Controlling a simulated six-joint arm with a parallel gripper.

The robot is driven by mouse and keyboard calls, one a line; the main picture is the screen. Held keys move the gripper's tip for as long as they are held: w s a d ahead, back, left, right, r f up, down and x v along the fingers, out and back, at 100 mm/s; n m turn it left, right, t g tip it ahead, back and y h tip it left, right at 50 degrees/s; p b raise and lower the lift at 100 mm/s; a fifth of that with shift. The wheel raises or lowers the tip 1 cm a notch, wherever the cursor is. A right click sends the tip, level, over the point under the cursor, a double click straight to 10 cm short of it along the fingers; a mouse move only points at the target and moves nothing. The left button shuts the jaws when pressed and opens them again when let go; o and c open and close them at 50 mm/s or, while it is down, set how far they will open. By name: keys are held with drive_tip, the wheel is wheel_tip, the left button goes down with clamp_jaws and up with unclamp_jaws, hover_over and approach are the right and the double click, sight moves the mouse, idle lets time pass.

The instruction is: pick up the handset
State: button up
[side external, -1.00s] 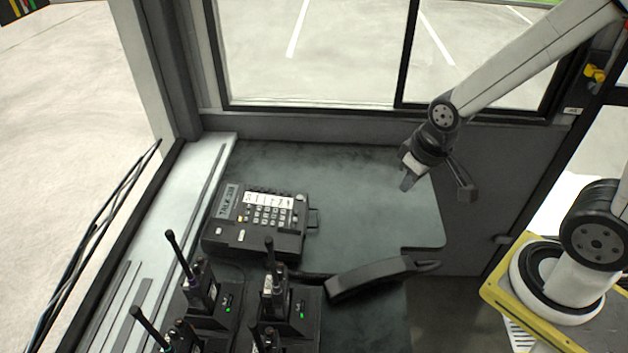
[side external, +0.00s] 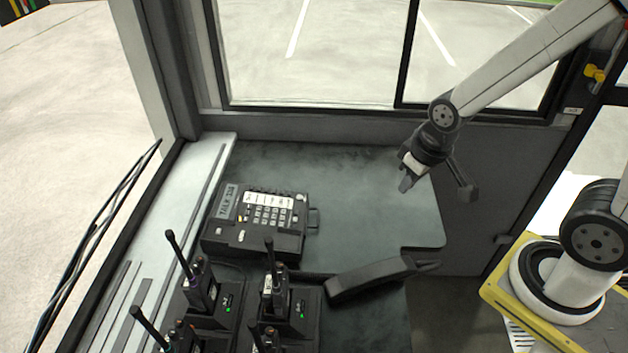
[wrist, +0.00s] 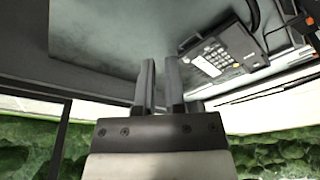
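The handset (side external: 370,278) is black and long. It lies on the dark desk's near right part, off the phone base, with its right end by the desk edge. The black phone base (side external: 258,222) with a keypad and label stands to its left; it also shows in the wrist view (wrist: 222,54). My gripper (side external: 436,186) is above the far right of the desk, up and beyond the handset and clear of it. Its two fingers are apart with nothing between them; they also show in the wrist view (wrist: 160,85). I cannot clearly make out the handset in the wrist view.
Several radios with antennas stand in chargers (side external: 290,325) at the near left, close to the handset's left end. Windows (side external: 320,50) border the desk (side external: 350,190) at the back. The desk's middle and far right are clear. Cables (side external: 95,235) run outside at left.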

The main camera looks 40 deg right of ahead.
drive_tip(key=o, duration=1.1)
drive_tip(key=shift+c, duration=0.2)
drive_tip(key=shift+a, duration=0.1)
drive_tip(key=n+g, duration=0.2)
drive_tip(key=n, duration=1.1)
hover_over(371, 271)
drive_tip(key=f, duration=1)
drive_tip(key=shift+w+d+f, duration=0.2)
drive_tip(key=shift+f, duration=0.1)
drive_tip(key=shift+s+a+f+n+g, duration=0.15)
drive_tip(key=shift+a+f+n+g, duration=0.1)
drive_tip(key=shift+f+n+g, duration=0.1)
drive_tip(key=shift+f, duration=0.1)
drive_tip(key=shift+f, duration=1.2)
